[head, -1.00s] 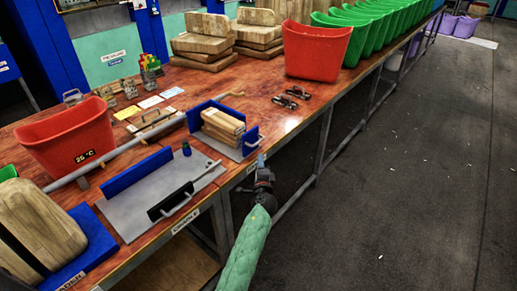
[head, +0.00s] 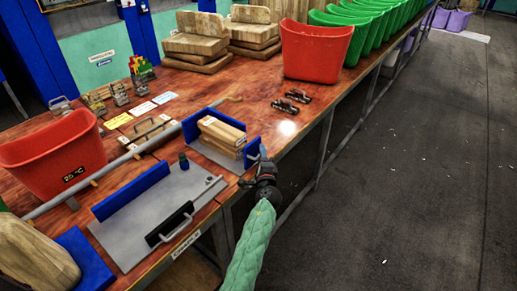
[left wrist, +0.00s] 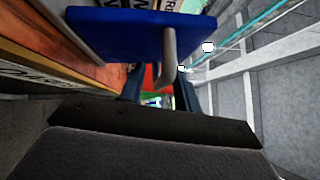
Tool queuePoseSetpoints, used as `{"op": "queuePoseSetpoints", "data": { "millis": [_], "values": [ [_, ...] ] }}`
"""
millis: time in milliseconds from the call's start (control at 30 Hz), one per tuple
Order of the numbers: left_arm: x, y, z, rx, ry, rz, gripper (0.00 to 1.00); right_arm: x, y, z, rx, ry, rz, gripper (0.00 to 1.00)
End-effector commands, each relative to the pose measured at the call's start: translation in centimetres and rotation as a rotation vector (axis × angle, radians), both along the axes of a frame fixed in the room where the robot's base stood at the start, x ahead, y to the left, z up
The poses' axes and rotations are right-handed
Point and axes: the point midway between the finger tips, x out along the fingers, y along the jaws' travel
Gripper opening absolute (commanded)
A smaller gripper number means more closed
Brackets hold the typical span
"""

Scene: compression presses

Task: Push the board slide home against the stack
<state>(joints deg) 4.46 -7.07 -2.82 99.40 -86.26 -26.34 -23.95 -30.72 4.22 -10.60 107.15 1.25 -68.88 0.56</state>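The board slide (head: 252,152) is a blue upright plate at the table's front edge, right of the stack of light wooden boards (head: 220,136). In the left wrist view the slide (left wrist: 110,30) fills the top, with its grey bar handle (left wrist: 169,52) towards me and a bit of the boards behind it. My left gripper (head: 263,155) is at the slide's handle and covers it in the head view. In the left wrist view its fingers (left wrist: 158,88) are apart, with the handle's lower end between them; contact cannot be told. My right gripper is not in view.
Left of the stack lies a grey plate (head: 135,232) with a black handled block (head: 170,223) and a blue wall. A red bin (head: 50,155) stands at left, another red bin (head: 315,50) at the back. The floor at right is clear.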

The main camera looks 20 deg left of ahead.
Motion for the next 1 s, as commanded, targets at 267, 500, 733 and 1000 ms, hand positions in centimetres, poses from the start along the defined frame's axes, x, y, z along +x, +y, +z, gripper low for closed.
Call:
{"op": "queuePoseSetpoints", "data": {
  "millis": [267,500,733,1000],
  "values": [
    [-0.1,-0.2,0.0,-0.001,0.0,0.001,0.33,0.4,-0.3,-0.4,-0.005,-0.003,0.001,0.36],
    [-0.1,-0.1,0.0,-0.001,0.0,0.001,0.05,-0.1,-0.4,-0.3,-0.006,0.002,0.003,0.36],
    [0.0,0.2,0.0,0.0,0.0,0.001,0.0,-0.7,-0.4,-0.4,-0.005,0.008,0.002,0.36],
    [1.2,3.4,0.0,-0.001,-0.001,0.002,0.0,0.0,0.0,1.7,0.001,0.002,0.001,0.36]
  ]
}}
